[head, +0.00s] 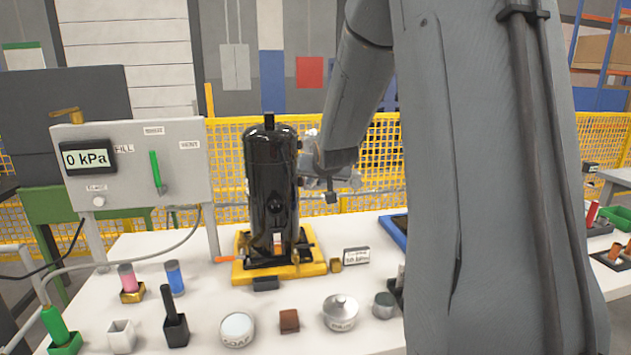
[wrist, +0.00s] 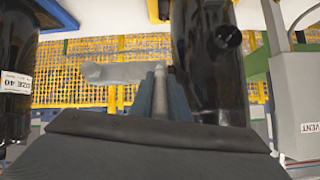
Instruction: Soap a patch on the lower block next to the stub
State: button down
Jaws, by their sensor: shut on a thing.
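The black compressor (head: 270,180) stands upright on a yellow pallet (head: 245,268); its dark body also shows in the wrist view (wrist: 210,75). A round dark stub (wrist: 228,38) sticks out of that body. Small fittings (head: 303,243) sit low on its right side; I cannot tell which is the lower block. My gripper (wrist: 160,92) is shut on a slim grey rod (wrist: 160,88), close beside the compressor body. A pale elongated piece (wrist: 115,72) shows beside the fingers; whether it belongs to the rod is unclear. The soap tin (head: 237,329) stands on the table front.
A gauge panel (head: 130,165) reading 0 kPa stands left of the compressor. A black bottle-like item (head: 174,322), a brown block (head: 289,321) and a lidded tin (head: 340,312) stand along the table front. A second dark cylinder (wrist: 18,60) is at left in the wrist view. Yellow mesh fence stands behind.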

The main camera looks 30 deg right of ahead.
jog(key=shift+w+d, duration=0.15)
jog(key=shift+w, duration=0.4)
jog(key=shift+s+d+p, duration=0.3)
jog(key=shift+d+p, duration=0.5)
jog(key=shift+p, duration=0.45)
jog(key=shift+s+d+p, duration=0.3)
jog(key=shift+d+p, duration=0.5)
jog(key=shift+p, duration=0.4)
jog(key=shift+w+p, duration=0.2)
jog(key=shift+p, duration=0.45)
